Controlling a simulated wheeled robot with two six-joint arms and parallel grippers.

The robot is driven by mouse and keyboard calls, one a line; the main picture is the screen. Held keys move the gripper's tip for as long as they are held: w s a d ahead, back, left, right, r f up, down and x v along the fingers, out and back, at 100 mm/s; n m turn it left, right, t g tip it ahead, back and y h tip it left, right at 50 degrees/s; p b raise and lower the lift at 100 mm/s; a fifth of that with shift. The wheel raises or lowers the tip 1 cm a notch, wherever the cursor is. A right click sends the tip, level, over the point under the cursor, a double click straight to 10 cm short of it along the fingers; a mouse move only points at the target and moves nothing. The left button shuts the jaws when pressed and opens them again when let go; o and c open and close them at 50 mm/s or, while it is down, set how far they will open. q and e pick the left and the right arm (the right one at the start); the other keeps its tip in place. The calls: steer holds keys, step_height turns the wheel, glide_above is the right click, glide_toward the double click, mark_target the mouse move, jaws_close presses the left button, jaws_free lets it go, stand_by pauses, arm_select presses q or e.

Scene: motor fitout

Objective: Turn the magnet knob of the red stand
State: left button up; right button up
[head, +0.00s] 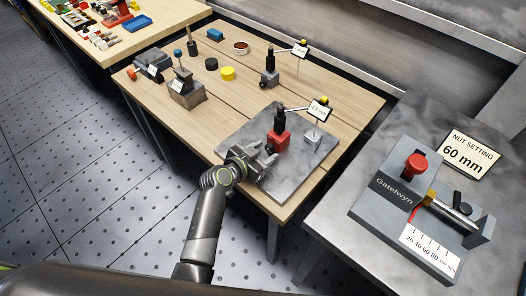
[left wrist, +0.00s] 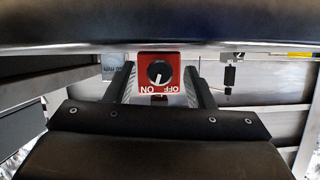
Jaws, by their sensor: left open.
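The red stand (head: 279,141) stands on a grey plate on the wooden table, with a dark post and an arm holding a small label card. In the left wrist view the red base (left wrist: 143,66) faces me, marked ON and OFF, with a round black knob (left wrist: 159,72) bearing a white pointer line. The pointer slants down toward the ON side. My left gripper (head: 266,154) is open just in front of the red base. In the left wrist view its fingers (left wrist: 158,85) show on both sides of the red base; contact cannot be told. My right gripper is not in view.
The grey plate (head: 240,130) also bears a small grey block (head: 313,141). Another stand (head: 270,75), a yellow round piece (head: 228,73) and dark blocks (head: 187,92) stand farther back. A grey fixture (head: 375,196) with a red knob stands on the right bench.

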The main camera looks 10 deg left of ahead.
arm_select(q)
steer(key=shift+c, duration=0.2)
steer(key=c, duration=1)
steer(key=shift+o, duration=0.2)
steer(key=shift+w+a+n+g+h+b, duration=0.15)
steer(key=shift+n+g+h+b, duration=0.45)
steer(key=shift+n, duration=0.5)
steer(key=shift+n+h, duration=0.3)
steer(key=shift+n, duration=0.1)
steer(key=o, duration=1)
steer(key=b+v, duration=0.2)
steer(key=v, duration=1.5)
steer(key=shift+s, duration=0.2)
